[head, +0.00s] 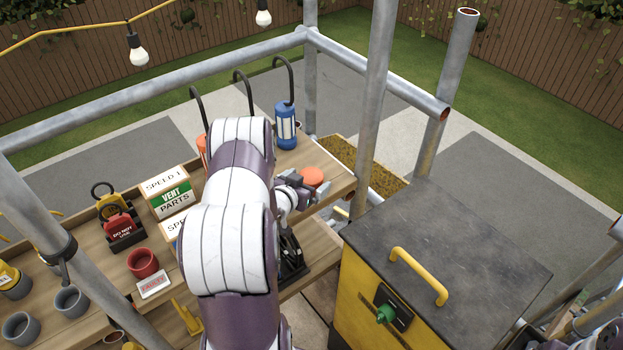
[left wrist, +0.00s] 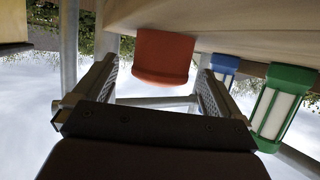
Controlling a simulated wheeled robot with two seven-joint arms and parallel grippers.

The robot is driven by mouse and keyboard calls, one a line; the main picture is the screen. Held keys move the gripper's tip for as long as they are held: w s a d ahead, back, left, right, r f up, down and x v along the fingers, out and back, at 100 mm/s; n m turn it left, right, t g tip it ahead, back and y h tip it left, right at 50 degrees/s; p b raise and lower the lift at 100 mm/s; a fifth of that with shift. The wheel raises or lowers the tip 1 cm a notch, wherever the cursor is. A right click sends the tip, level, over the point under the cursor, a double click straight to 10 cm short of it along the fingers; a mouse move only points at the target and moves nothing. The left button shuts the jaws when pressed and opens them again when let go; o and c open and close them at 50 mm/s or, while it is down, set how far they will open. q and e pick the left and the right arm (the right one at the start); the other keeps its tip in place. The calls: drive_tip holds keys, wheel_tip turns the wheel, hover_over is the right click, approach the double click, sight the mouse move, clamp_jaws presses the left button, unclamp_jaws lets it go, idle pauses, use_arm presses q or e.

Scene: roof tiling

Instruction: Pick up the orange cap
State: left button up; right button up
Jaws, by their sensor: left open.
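The orange cap (head: 312,177) sits on the wooden shelf top near its right end, just beyond my left gripper (head: 306,188). In the left wrist view, which looks upside down, the orange cap (left wrist: 163,58) appears against the wooden surface, between and ahead of the fingertips of my left gripper (left wrist: 156,75). The left gripper is open, with a visible gap between each finger and the cap. My left arm hides part of the shelf in the head view.
A blue lantern (head: 286,125) stands behind the cap; a green lantern (left wrist: 282,101) shows in the left wrist view. A steel scaffold pole (head: 370,110) rises right of the shelf. A yellow box with a dark lid (head: 455,250) stands at right. A vent parts box (head: 171,193) is left of my arm.

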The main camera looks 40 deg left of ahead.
sight(311, 179)
use_arm(q)
drive_tip(key=x, duration=0.3)
drive_tip(key=shift+f, duration=0.15)
drive_tip(key=shift+s, duration=0.1)
drive_tip(key=c, duration=1.1)
drive_tip(key=shift+o, duration=0.2)
